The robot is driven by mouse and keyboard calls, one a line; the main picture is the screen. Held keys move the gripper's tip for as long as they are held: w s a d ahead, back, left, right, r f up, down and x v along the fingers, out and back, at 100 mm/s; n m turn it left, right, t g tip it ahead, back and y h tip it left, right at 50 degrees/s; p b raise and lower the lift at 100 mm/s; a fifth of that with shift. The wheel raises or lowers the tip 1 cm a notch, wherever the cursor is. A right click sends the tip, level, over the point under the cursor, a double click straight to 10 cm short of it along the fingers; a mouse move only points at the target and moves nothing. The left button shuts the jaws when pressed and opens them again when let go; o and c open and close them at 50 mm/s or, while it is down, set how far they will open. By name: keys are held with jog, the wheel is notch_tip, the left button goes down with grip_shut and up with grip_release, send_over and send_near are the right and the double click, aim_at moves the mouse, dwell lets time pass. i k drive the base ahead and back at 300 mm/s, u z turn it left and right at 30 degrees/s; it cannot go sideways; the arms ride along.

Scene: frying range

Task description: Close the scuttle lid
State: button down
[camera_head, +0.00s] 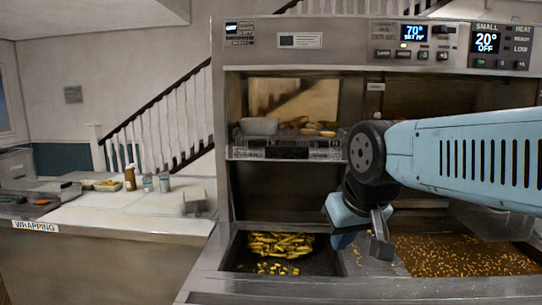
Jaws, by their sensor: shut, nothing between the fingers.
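The chip scuttle (238,250) is a dark sunken well in the steel counter, left of my gripper. It stands open, with yellow chips (278,244) heaped at the back and loose ones nearer the front. No lid covers it; I cannot make out the lid for certain, and my arm hides part of the area behind. My gripper (380,240) points down just right of the well, above the steel strip between the two wells. It is shut and empty. I cannot tell whether it touches anything.
A second well with golden crumbs (465,257) lies to the right, under my arm. A heated cabinet shelf (285,153) with food stands above the chips. The wrapping counter (110,218) at left holds bottles (130,178) and a steel container (195,202).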

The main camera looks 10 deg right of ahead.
aim_at(287, 185)
jog(key=u, duration=1.1)
jog(key=i, duration=0.15)
jog(key=z, duration=2.55)
jog(key=k, duration=1.3)
jog(key=u, duration=0.95)
jog(key=i, duration=1)
jog(key=z, duration=0.05)
